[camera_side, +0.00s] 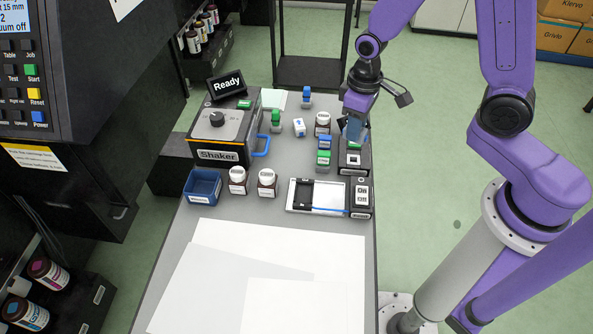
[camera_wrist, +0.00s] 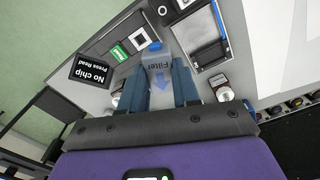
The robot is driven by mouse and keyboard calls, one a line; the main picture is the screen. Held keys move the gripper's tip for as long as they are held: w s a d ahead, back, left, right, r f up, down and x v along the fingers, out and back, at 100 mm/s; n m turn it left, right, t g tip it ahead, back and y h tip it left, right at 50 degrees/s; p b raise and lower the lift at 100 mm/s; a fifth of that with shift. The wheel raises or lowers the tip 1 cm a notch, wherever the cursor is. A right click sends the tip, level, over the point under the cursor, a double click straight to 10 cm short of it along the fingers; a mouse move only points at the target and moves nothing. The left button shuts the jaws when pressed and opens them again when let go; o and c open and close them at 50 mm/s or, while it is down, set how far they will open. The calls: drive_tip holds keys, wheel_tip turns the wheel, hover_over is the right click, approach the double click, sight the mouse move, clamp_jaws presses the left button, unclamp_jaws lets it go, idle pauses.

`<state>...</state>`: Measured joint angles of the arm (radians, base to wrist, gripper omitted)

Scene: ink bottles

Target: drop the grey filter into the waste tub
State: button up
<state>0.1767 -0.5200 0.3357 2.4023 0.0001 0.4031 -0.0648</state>
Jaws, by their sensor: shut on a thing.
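The grey filter (camera_wrist: 159,67), marked "Filter" with a blue arrow, is between the fingers of my gripper (camera_wrist: 160,72) in the wrist view. My gripper is shut on it. In the side view my gripper (camera_side: 353,129) is over the back right of the bench, above the black device with a green button (camera_side: 353,160); the fingers largely hide the filter there. A small open blue tub (camera_side: 203,186), apparently the waste tub, stands at the bench's left edge, in front of the shaker. Its label is too small to read. It looks empty and is well left of my gripper.
The shaker (camera_side: 218,130) with its "Ready" display stands back left. Two white-capped bottles (camera_side: 238,181) (camera_side: 267,183) stand just right of the tub. Small green- and blue-capped items and a white-framed tray (camera_side: 330,196) fill the middle. White sheets (camera_side: 270,250) cover the front.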

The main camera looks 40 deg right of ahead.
drive_tip(key=s+a+f+n, duration=0.1)
drive_tip(key=a+f+n, duration=0.1)
drive_tip(key=a+n, duration=0.3)
hover_over(293, 170)
drive_tip(key=shift+m, duration=0.3)
drive_tip(key=f, duration=0.8)
drive_tip(key=shift+s+d+f, duration=0.15)
drive_tip(key=shift+s+f, duration=0.1)
drive_tip(key=shift+s, duration=0.15)
drive_tip(key=shift+w+f, duration=0.25)
drive_tip(key=shift+f, duration=0.1)
drive_tip(key=shift+w+f, duration=0.2)
drive_tip(key=shift+f, duration=1.5)
drive_tip(key=shift+f, duration=0.15)
drive_tip(key=o, duration=1)
drive_tip(key=shift+o, duration=0.2)
